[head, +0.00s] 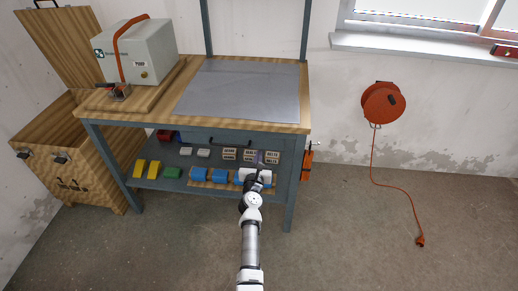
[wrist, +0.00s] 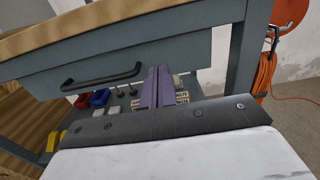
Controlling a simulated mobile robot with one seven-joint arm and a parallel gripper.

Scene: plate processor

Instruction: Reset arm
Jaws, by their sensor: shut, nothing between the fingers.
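My gripper (head: 262,158) is stretched out ahead of me, in front of the right part of the workbench's lower shelf. In the wrist view its two purple fingers (wrist: 158,88) lie side by side, shut with nothing between them. The bench's drawer front with its dark handle (wrist: 103,76) is beyond and to the left of the fingers. I cannot tell from the pictures whether the fingers touch anything on the shelf.
The workbench has a grey mat (head: 240,92) and a grey machine (head: 137,52) on top. Its lower shelf holds blue blocks (head: 200,175), a yellow block (head: 154,169) and labelled boxes (head: 229,154). A wooden crate (head: 80,175) stands left. An orange cable reel (head: 383,103) hangs right. The right floor is mostly clear.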

